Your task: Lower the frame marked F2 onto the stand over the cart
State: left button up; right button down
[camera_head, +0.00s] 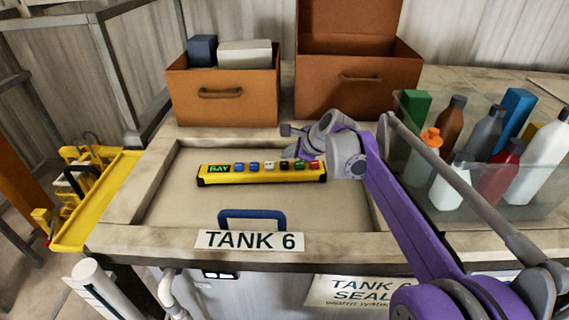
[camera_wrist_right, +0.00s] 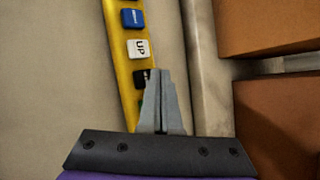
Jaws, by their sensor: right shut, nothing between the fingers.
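A yellow control bar (camera_head: 262,179) with a green BAY display and a row of coloured buttons lies on the lid of tank 6 (camera_head: 165,205). In the right wrist view the bar (camera_wrist_right: 123,75) shows a blue button, a white UP button (camera_wrist_right: 138,48) and a black button (camera_wrist_right: 140,78). My right gripper (camera_head: 292,153) is shut and empty. Its fingertips (camera_wrist_right: 158,72) are over or beside the black button; I cannot tell whether they touch it. No frame marked F2 and no clear stand are visible. My left gripper is out of view.
A yellow cart-like structure (camera_head: 90,190) stands at the left of the tank. Two brown boxes (camera_head: 222,98) (camera_head: 357,85) stand behind the lid. A clear bin (camera_head: 480,207) of bottles is at the right. A blue handle (camera_head: 252,214) rises at the lid's front.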

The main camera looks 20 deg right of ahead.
aim_at(288, 166)
notch_tip(288, 166, up, 5)
jog(key=shift+w+f+p, duration=0.1)
jog(key=shift+w+p, duration=0.05)
jog(key=shift+p, duration=0.9)
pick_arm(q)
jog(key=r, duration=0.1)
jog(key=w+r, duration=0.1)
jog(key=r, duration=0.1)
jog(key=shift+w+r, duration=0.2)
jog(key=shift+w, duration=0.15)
pick_arm(e)
jog(key=shift+f, duration=0.1)
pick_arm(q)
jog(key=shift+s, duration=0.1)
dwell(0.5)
